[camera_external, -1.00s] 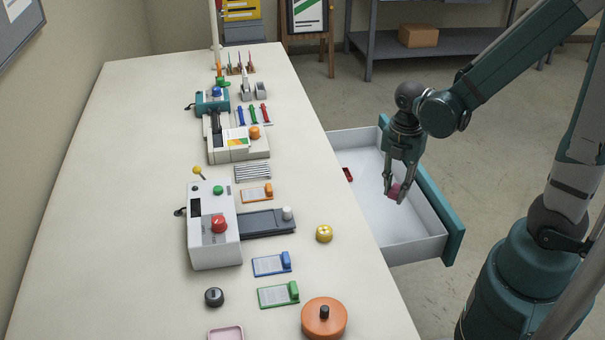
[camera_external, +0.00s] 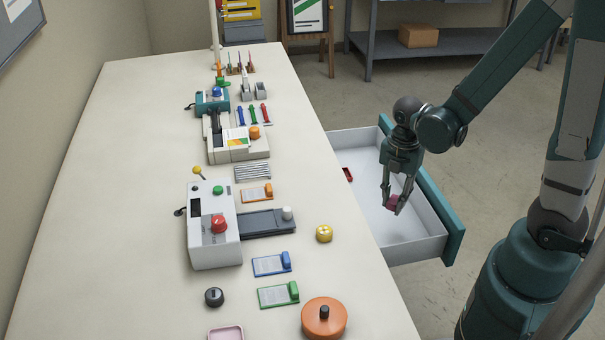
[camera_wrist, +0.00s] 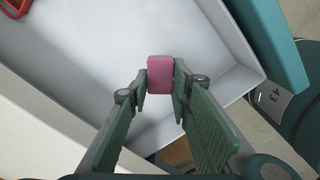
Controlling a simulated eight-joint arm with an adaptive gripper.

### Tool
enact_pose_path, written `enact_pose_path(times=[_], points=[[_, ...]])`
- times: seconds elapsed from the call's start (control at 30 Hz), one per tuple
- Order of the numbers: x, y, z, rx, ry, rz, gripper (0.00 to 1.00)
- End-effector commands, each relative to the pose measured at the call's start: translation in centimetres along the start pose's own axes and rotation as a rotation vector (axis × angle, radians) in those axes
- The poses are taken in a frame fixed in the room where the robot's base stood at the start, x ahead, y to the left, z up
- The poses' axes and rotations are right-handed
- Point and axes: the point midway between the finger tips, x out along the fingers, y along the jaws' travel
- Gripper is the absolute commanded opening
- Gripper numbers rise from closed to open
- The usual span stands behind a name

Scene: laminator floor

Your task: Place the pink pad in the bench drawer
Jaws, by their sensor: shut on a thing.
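The pink pad (camera_external: 392,202) is a small block held between the fingertips of my gripper (camera_external: 392,200). In the wrist view the pink pad (camera_wrist: 160,74) sits between the two green fingers of my gripper (camera_wrist: 160,80), which are shut on it. The bench drawer (camera_external: 404,246) is pulled open from the bench's right side, with white walls and a teal front. My gripper hangs pointing down over the drawer's interior. I cannot tell exactly how high the pad is above the drawer floor. The white drawer floor (camera_wrist: 80,50) also shows beneath the pad in the wrist view.
A small red item (camera_external: 348,174) lies in the drawer near the bench edge. The bench top (camera_external: 120,200) carries a grey-white machine (camera_external: 206,250), several coloured clips and an orange round container (camera_external: 324,322). The drawer floor around the pad is mostly clear.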

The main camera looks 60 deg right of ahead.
Motion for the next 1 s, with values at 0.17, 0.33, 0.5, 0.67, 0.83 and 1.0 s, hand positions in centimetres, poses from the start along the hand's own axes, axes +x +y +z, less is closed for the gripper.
enact_pose_path(times=[0.17, 0.33, 0.5, 0.67, 0.83, 1.0], points=[[1.1, 0.0, 0.0, 0.0, 0.0, 0.0, 0.13], [3.0, 0.1, 0.0, 0.0, 0.0, 0.0, 0.13], [4.8, 0.0, 0.0, 0.0, 0.0, 0.0, 0.13], [5.6, 0.1, 0.0, 0.0, 0.0, 0.0, 0.13], [5.8, 0.0, 0.0, 0.0, 0.0, 0.0, 0.13], [5.7, 0.0, 0.0, 0.0, 0.0, 0.0, 0.13]])
